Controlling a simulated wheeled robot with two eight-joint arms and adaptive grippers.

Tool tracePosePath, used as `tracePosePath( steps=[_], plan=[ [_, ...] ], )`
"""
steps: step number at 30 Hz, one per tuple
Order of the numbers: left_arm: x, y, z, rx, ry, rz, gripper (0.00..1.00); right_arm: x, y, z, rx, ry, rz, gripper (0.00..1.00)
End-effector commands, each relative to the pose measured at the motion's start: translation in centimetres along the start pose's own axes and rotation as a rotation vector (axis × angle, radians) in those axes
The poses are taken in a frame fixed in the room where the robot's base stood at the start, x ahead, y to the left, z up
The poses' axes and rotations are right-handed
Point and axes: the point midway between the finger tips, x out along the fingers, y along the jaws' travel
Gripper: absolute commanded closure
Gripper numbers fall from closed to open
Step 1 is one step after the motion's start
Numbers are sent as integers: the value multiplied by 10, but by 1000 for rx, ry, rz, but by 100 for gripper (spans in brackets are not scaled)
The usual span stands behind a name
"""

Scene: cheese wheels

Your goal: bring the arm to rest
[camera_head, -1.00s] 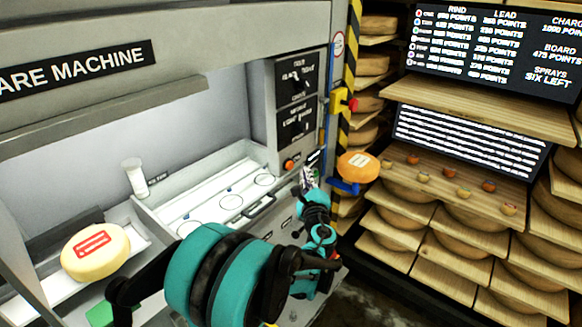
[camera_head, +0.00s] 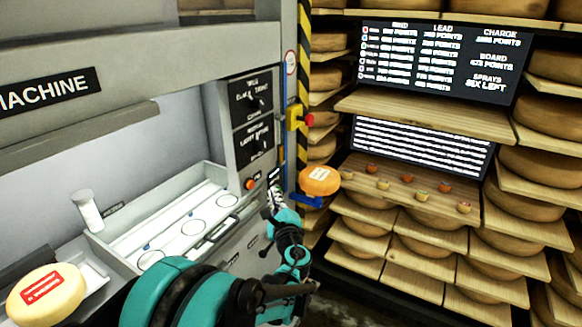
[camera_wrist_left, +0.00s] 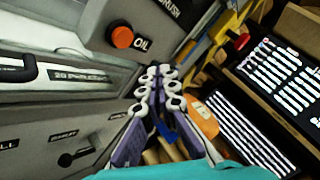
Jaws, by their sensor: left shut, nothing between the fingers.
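My left arm (camera_head: 284,238), teal and black, comes up from the bottom of the head view along the machine's front. My left gripper (camera_head: 275,193) is beside the machine's front corner, left of the orange cheese wheel (camera_head: 320,181) on its blue holder (camera_head: 308,201). In the left wrist view, the fingers of the left gripper (camera_wrist_left: 160,76) are together with nothing between them. The orange wheel (camera_wrist_left: 201,116) shows just right of them there, apart from them as far as I can tell. My right gripper is not in view.
The grey machine (camera_head: 190,60) fills the left, with a white tray (camera_head: 168,240), a white bottle (camera_head: 88,210) and an orange button (camera_head: 250,184). A pale cheese wheel (camera_head: 48,296) with a red label sits at lower left. Shelves of cheese wheels (camera_head: 545,165) and screens (camera_head: 440,60) stand right.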

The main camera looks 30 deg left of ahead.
Motion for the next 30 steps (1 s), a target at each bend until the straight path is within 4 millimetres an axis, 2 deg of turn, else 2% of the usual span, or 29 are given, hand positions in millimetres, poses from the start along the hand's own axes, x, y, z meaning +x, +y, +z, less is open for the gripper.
tracePosePath(
  steps=[7, 11, 14, 17, 21, 27, 30],
  plan=[
    [-6, 2, 5, -59, 11, 28, 100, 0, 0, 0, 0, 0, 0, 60],
    [-30, 14, 17, -281, 48, 139, 100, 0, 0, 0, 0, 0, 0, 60],
    [-64, 32, 24, -539, 89, 285, 100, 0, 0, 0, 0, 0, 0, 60],
    [-108, 51, 21, -802, 127, 456, 100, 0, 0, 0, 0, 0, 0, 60],
    [-182, 76, 5, -1144, 170, 724, 100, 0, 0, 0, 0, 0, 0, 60],
    [-286, 92, -24, -1509, 207, 1101, 100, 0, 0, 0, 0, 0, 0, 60],
    [-320, 93, -34, -1609, 214, 1233, 100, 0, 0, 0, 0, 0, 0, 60]
  ],
)
